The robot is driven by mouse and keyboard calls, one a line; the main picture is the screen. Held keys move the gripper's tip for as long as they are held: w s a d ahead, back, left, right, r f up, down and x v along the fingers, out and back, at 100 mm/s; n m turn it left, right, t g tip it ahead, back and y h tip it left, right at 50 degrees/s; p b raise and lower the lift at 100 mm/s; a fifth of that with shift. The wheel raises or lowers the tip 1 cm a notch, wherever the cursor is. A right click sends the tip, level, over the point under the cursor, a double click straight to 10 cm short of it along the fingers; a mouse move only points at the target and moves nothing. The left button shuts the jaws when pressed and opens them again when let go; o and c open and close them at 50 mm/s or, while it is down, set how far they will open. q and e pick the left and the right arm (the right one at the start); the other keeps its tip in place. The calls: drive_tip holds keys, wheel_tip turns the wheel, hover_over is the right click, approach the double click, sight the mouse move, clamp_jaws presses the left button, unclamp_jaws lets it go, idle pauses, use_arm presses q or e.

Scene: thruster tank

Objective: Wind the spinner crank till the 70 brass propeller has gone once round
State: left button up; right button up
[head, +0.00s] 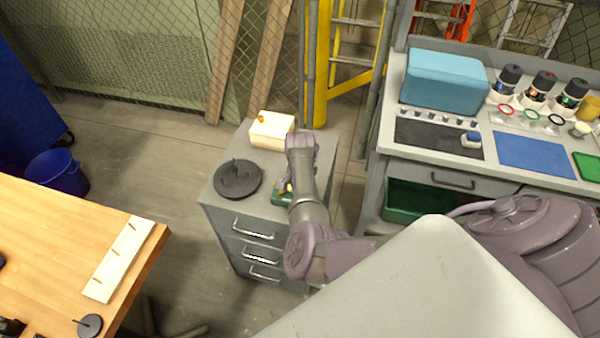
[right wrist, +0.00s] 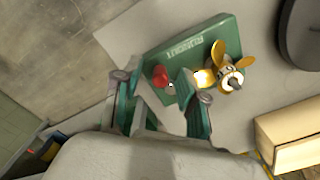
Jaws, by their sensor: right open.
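The spinner has a green base (right wrist: 205,48) with raised lettering. The red crank knob (right wrist: 160,77) shows between the fingers of my right gripper (right wrist: 160,104), which is open. I cannot tell whether a finger touches the knob. In the head view, part of the green base (head: 281,199) shows on the grey drawer cabinet (head: 222,215). My right arm covers the rest of the spinner and the gripper. My left gripper is not in view.
A dark round stand (head: 237,178) and a cream box (head: 272,130) with a brass piece on top share the cabinet top. A grey workbench (head: 393,145) stands at the right. A wooden table (head: 60,240) stands at the left, with open floor between.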

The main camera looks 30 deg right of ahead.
clamp_jaws()
idle(0.4)
